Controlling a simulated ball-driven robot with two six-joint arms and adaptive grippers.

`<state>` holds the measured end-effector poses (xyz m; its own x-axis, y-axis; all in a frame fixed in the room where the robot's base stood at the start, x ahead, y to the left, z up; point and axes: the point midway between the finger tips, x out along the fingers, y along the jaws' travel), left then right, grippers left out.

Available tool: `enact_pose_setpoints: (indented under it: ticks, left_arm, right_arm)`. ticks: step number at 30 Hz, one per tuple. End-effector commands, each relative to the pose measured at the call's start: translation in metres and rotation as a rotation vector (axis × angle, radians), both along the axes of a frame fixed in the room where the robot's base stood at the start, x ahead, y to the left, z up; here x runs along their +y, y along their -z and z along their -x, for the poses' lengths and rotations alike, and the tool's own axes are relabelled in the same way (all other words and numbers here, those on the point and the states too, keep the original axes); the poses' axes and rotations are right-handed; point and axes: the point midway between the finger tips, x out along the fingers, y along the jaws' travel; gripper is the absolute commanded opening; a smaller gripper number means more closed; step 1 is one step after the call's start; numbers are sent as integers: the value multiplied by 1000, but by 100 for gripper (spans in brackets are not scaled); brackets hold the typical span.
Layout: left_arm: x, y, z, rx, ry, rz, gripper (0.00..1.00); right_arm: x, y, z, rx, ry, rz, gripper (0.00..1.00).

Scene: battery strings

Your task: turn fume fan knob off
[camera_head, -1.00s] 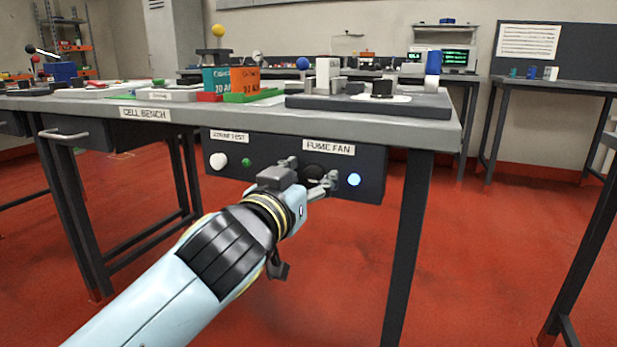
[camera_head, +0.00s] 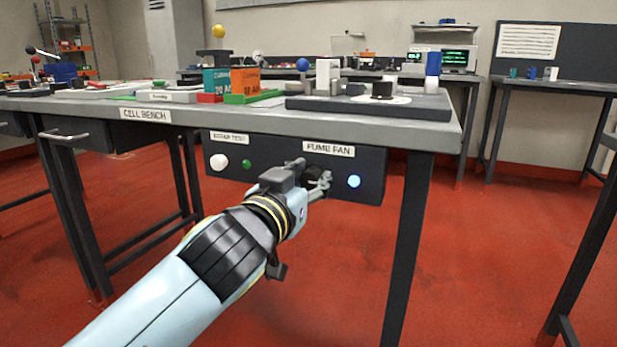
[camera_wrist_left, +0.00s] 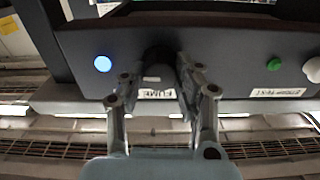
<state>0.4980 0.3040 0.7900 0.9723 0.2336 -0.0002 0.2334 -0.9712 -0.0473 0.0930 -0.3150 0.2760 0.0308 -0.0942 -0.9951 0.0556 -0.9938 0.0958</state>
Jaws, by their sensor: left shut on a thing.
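The fume fan knob (camera_head: 314,174) is a dark round knob on the dark panel under the bench, below the FUME FAN label (camera_head: 329,149). It also shows in the left wrist view (camera_wrist_left: 158,56), between my fingers. My left gripper (camera_head: 308,174) is shut on the knob, one finger on each side; the fingers hide part of it. A blue-white light (camera_head: 354,181) glows on the panel to the right of the knob. My right gripper is not in view.
The same panel carries a white knob (camera_head: 218,161) and a green button (camera_head: 247,164) to the left. The cell bench (camera_head: 250,113) overhangs the panel, and a bench leg (camera_head: 408,250) stands to the right. The red floor below is open.

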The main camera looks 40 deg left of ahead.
Motion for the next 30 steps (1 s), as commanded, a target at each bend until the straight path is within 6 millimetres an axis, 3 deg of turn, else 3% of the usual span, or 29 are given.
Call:
enact_pose_setpoints:
  ticks: [17, 30]
  left_arm:
    - [-2, -2, 0, 106, 0, -447, 0]
    - [-4, 0, -1, 205, 0, -854, 0]
  right_arm:
    - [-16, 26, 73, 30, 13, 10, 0]
    - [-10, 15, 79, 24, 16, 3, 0]
